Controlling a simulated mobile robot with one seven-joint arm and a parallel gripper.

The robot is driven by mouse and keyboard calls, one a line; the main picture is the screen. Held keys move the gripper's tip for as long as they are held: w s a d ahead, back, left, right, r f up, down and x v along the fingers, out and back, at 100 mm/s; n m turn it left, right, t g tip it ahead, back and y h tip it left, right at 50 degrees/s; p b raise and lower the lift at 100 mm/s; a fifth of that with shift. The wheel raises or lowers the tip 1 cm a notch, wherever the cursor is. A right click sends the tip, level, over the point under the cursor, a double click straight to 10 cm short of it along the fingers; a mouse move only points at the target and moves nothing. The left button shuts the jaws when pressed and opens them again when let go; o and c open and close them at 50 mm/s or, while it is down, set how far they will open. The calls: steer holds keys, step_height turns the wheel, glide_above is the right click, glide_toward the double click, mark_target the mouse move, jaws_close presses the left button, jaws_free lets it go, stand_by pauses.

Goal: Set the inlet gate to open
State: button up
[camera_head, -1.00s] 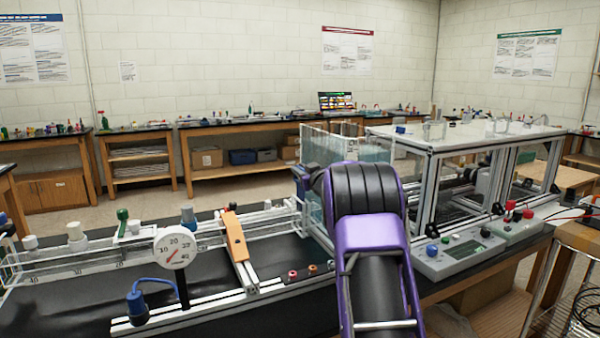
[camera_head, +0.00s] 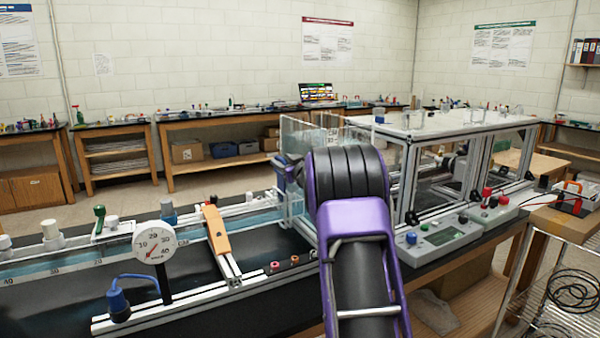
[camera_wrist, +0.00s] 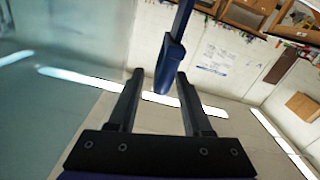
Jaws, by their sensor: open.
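In the wrist view a dark blue lever with a wider rounded end (camera_wrist: 169,62) comes down from the top edge. I take it for the inlet gate's handle. Its lower end shows between the fingers of my gripper (camera_wrist: 160,74), which are open with a gap around it; I cannot tell whether either finger touches it. In the head view my purple and black arm stands in front of the end of the clear-walled water channel (camera_head: 130,257) and hides my gripper. A dark blue part (camera_head: 282,174) shows just left of the arm; I cannot tell whether it is the handle.
A round dial gauge (camera_head: 155,243) and an orange bar (camera_head: 216,230) stand at the channel, left of my arm. A framed clear enclosure (camera_head: 410,170) and a grey control box (camera_head: 440,243) stand to the right. A wire rack (camera_head: 545,265) is at far right.

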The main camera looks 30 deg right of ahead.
steer(key=s, duration=1.5)
steer(key=shift+s+d+b, duration=0.2)
steer(key=shift+s+b, duration=0.2)
